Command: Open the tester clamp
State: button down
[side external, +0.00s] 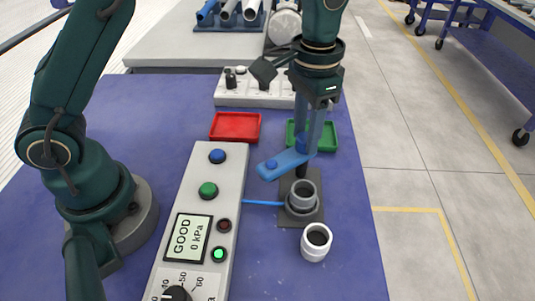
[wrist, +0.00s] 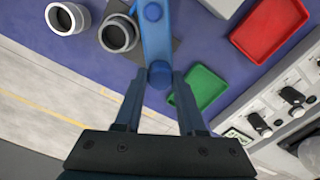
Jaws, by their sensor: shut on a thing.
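The tester clamp is a blue arm (side external: 284,165) on a black post (side external: 303,185), with a round blue pad at its left end in the side view. It lies swung to one side of the grey pipe fitting (side external: 303,195), not over it. The fitting stands upright in the tester's dark base (side external: 286,218). My gripper (side external: 303,142) points down at the clamp's other end, its fingers shut on the blue knob there. In the wrist view the knob (wrist: 160,75) sits between the fingertips, and the arm (wrist: 155,38) runs away from it beside the fitting (wrist: 118,34).
A white pipe ring (side external: 316,243) stands in front of the tester. The control panel (side external: 199,155) at left reads GOOD, 0 kPa. The blue mat is clear at front right.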

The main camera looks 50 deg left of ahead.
jog(key=m, duration=0.4)
jog(key=shift+r+m, duration=0.1)
jog(key=shift+m, duration=1.7)
jog(key=c, duration=0.5)
grip_release()
jog(key=shift+r, duration=2.55)
